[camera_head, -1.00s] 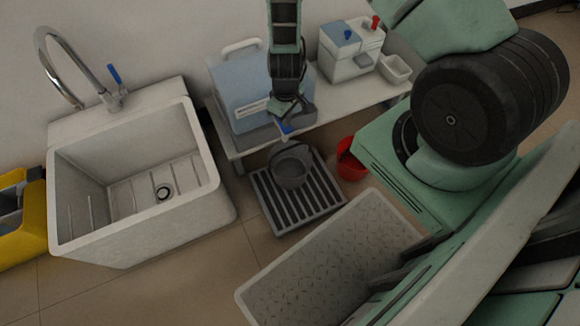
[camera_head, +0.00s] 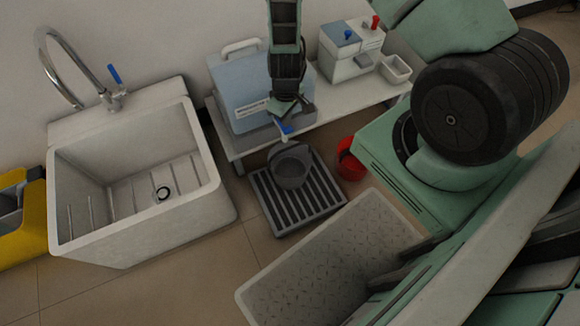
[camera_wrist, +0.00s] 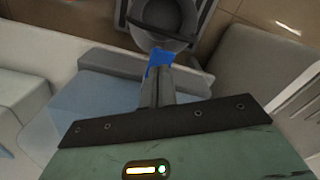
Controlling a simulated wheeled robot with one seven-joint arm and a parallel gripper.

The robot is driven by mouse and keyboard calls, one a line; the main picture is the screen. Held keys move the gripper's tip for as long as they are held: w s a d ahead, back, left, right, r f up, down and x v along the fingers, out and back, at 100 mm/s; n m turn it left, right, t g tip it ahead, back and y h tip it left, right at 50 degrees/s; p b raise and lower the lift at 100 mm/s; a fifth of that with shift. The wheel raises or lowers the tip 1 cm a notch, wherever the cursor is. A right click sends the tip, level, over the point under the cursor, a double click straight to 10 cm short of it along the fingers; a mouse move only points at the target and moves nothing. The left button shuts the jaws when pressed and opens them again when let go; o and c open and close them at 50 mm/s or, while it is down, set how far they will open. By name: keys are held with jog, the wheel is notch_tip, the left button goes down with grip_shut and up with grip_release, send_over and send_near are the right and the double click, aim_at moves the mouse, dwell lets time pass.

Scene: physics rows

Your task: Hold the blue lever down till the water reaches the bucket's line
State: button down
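The blue lever (camera_head: 286,128) is at the front of the pale blue water tank (camera_head: 236,92), just above the grey bucket (camera_head: 290,170). My gripper (camera_head: 287,112) is right over the lever. In the wrist view its fingers (camera_wrist: 157,84) lie together, with their tips at or very close to the lever (camera_wrist: 160,57); I cannot tell if they touch it. The bucket (camera_wrist: 166,18) is partly cut off there. The bucket stands upright on a slatted grate. I cannot make out the water level, a stream or the line.
The tank stands on a white bench (camera_head: 330,104) beside a white box with blue and red knobs (camera_head: 350,55). A white sink (camera_head: 140,190) with its own blue-handled tap is at left. A red bucket (camera_head: 350,165) stands right of the slatted grate (camera_head: 297,208).

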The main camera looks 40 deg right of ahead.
jog(key=shift+f+b, duration=0.3)
jog(key=shift+f, duration=0.15)
jog(key=shift+f+b, duration=0.55)
jog(key=shift+f, duration=0.3)
dwell(6.7)
